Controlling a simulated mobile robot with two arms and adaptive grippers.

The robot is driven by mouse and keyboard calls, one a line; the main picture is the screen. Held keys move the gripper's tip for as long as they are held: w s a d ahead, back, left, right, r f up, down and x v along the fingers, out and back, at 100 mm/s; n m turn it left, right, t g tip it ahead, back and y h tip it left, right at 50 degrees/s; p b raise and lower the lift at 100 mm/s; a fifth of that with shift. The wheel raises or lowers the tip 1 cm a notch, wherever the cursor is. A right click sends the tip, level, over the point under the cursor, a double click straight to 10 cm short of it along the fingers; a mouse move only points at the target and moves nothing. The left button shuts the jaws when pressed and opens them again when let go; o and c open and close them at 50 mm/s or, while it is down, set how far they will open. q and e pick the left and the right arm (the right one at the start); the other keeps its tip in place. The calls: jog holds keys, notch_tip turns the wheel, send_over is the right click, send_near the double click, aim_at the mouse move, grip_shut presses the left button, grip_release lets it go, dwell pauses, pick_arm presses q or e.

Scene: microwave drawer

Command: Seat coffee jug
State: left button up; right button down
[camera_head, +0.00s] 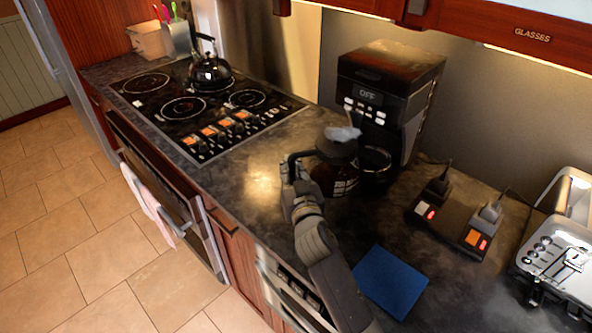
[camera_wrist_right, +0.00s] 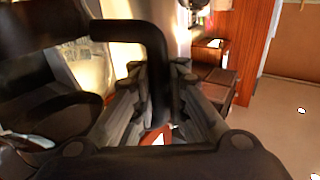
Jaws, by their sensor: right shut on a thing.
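The coffee jug (camera_head: 335,174), dark glass with a black handle and lid, is upright in front of the coffee machine (camera_head: 388,85). The machine is black and its display reads OFF. A dark round plate (camera_head: 374,160) shows at the machine's base, just right of the jug; I cannot tell whether the jug touches it. My right gripper (camera_head: 291,176) is shut on the jug's handle, left of the jug. In the right wrist view the black handle (camera_wrist_right: 155,60) passes down between the fingers (camera_wrist_right: 160,100). My left gripper is not in view.
A stove with a kettle (camera_head: 210,72) is at the left. A blue cloth or mat (camera_head: 390,281) lies in front. A black box with red-lit switches (camera_head: 450,222) and a chrome toaster (camera_head: 560,255) are at the right. Counter left of the jug is clear.

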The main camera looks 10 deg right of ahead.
jog(key=shift+s+r, duration=0.25)
jog(key=shift+r, duration=0.15)
jog(key=shift+w+p, duration=0.15)
jog(key=shift+p, duration=0.2)
jog(key=shift+w+d+f, duration=0.15)
pick_arm(q)
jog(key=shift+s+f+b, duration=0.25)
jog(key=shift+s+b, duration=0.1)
jog(key=shift+b, duration=0.3)
pick_arm(e)
jog(key=w+d, duration=1.1)
jog(key=d, duration=0.3)
jog(key=shift+w+d+f, duration=0.15)
jog(key=shift+d+f, duration=0.1)
jog(key=shift+f, duration=0.2)
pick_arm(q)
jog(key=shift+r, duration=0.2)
pick_arm(e)
jog(key=shift+r, duration=0.15)
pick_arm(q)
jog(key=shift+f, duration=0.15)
pick_arm(e)
jog(key=shift+f, duration=0.2)
dwell(0.6)
